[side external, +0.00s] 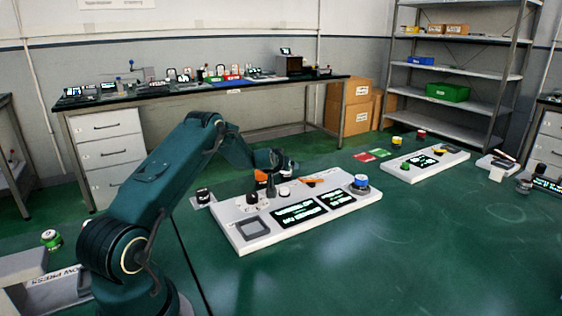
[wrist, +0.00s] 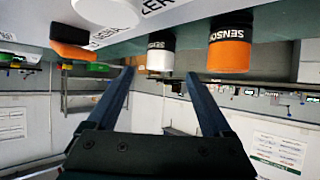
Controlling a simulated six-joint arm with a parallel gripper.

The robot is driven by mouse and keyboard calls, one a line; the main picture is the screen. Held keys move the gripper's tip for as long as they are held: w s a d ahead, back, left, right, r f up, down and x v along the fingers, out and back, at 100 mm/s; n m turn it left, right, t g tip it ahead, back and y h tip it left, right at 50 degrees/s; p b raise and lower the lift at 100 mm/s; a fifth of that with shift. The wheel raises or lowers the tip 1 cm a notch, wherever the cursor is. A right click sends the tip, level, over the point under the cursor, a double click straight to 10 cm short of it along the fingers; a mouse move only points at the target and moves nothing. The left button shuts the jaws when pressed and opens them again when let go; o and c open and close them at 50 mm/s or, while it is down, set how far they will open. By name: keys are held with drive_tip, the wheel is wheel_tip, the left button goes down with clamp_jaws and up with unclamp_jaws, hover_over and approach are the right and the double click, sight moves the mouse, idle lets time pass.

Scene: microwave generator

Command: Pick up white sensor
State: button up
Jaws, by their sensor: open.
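The white sensor (wrist: 161,52) shows in the wrist view as a white cylinder with a black lettered band, standing on the board. The view is upside down. My gripper (wrist: 159,73) is open, its two fingers pointing towards the sensor, one on each side of it in the picture. I cannot tell whether the sensor is between the fingertips or beyond them. In the side view, my gripper (side external: 270,183) is low over the white board (side external: 258,241), and the white sensor is not clearly told apart there.
An orange sensor (wrist: 230,50) stands right beside the white one in the wrist view; it also shows in the side view (side external: 260,176). A round white part (wrist: 105,10) and an orange piece (wrist: 70,50) are nearby. A second board (side external: 425,162) lies at right.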

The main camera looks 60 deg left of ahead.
drive_tip(key=shift+x, duration=1.2)
clamp_jaws()
drive_tip(key=shift+r, duration=0.1)
wheel_tip(320, 180, up, 10)
